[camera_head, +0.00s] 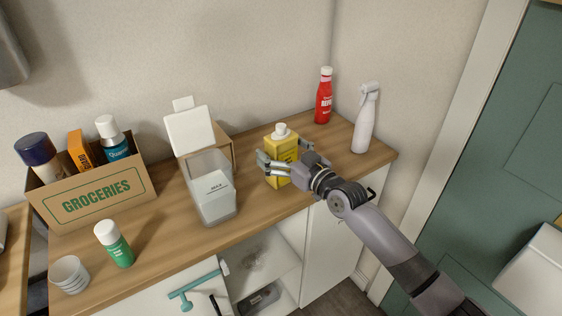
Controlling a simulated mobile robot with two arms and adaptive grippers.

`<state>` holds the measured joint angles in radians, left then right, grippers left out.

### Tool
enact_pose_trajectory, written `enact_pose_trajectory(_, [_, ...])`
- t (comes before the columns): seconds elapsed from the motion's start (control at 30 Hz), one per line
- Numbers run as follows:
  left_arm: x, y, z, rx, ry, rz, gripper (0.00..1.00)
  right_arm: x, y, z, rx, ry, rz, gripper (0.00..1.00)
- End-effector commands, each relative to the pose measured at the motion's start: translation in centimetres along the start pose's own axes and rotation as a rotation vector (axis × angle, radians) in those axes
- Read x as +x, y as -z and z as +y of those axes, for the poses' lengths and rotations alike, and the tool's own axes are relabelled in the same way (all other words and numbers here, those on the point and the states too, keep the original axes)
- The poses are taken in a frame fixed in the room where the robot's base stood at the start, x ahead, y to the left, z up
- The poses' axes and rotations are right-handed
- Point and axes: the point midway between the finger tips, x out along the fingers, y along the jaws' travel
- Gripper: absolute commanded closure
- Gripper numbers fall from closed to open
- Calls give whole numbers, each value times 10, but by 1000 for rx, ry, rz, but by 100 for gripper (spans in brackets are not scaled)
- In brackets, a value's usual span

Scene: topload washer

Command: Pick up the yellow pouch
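The yellow pouch (281,148) with a white cap stands upright on the wooden counter, right of the middle of the head view. My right gripper (283,151) is at the pouch, its fingers spread wide. One finger crosses low in front of the pouch with its tip at the left side. The other finger is at the pouch's right edge. Contact between the fingers and the pouch cannot be made out. The fingers hide part of the pouch's lower front. My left gripper is not in view.
A clear lidded container (211,190) stands left of the pouch. A red bottle (323,100) and white spray bottle (364,125) stand behind, to the right. A groceries box (95,200), green-labelled bottle (115,245) and white cups (70,275) are at left. The counter's front edge is near.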

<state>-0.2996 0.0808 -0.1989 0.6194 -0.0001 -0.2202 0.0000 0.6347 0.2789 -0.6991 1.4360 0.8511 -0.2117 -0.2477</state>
Motion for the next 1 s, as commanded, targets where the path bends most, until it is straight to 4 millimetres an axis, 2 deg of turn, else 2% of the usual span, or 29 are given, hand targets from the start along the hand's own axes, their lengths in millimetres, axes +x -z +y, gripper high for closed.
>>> enact_pose_trajectory(0.07, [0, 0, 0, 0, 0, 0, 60, 0, 0, 0, 0, 0, 0, 15])
enact_pose_trajectory(1.0, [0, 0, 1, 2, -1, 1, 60, 0, 0, 0, 0, 0, -1, 78])
